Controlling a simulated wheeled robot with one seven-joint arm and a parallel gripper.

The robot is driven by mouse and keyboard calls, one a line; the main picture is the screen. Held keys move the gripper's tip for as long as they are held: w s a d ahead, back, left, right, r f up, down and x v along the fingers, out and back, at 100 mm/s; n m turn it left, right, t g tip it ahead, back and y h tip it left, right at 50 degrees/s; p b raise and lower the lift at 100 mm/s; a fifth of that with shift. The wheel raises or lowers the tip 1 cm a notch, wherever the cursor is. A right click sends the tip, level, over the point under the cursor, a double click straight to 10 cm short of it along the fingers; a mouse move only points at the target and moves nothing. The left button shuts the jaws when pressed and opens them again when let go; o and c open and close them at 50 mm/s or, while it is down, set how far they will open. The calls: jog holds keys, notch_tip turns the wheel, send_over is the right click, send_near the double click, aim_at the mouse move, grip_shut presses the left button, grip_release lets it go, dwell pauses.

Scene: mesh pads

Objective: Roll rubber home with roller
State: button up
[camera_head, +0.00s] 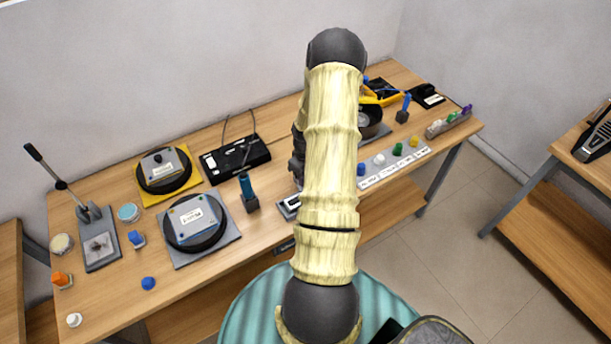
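No thing in view can be told for certain as the roller or the rubber. A blue-handled tool (246,187) stands upright in a dark block near the table's middle, and a second blue handle (405,103) stands at the right. Black round pads lie under labelled grey plates on a grey base (203,252) and a yellow base (149,196). Another dark disc (370,117) sits at the back right, partly behind my arm. My arm crosses the middle of the view. A dark part of my gripper (297,152) shows beside it over the table; its fingers are hidden.
A lever press (100,246) stands at the left of the wooden table (120,302). A black box with wires (236,157) lies at the back. A strip with coloured knobs (393,165) lies at the right front. Small coloured pieces lie front left. A second table (545,207) stands right.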

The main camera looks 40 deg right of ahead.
jog(key=shift+d, duration=0.1)
jog(key=shift+s+d+f, duration=0.1)
jog(key=shift+s+d, duration=0.05)
jog(key=shift+d, duration=0.35)
jog(key=shift+s+d, duration=0.15)
jog(key=shift+d, duration=0.35)
jog(key=shift+s+d+p, duration=0.2)
jog(key=shift+d+p, duration=0.3)
jog(key=shift+d, duration=0.45)
jog(key=shift+d, duration=0.1)
jog(key=shift+s+d, duration=0.3)
jog(key=shift+d, duration=0.6)
jog(key=shift+s+d, duration=0.2)
jog(key=shift+d, duration=0.85)
